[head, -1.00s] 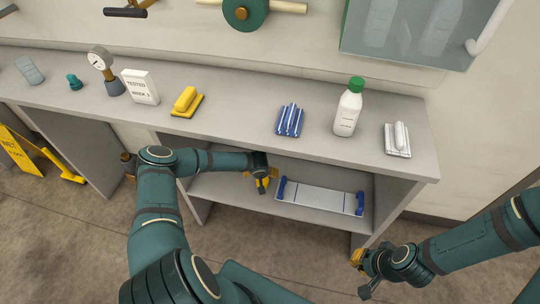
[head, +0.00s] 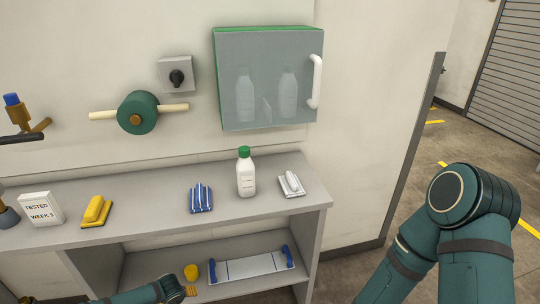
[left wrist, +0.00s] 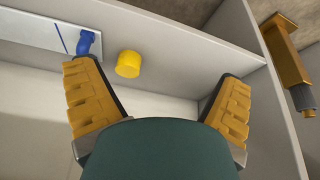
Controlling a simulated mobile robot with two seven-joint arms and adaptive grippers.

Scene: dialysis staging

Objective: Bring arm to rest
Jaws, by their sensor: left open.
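My left gripper (head: 184,290) is low in the head view, at the lower shelf (head: 215,290). In the left wrist view its two orange fingers (left wrist: 156,72) are spread wide with nothing between them. A small yellow cylinder (head: 191,271) stands on the lower shelf just beyond the fingers, apart from them; it also shows in the left wrist view (left wrist: 128,64). To its right lies a white board with blue ends (head: 250,265). My right arm is bent at the right of the head view; its gripper is out of the picture.
A glass-front cabinet (head: 268,45) hangs above. Open floor lies at right.

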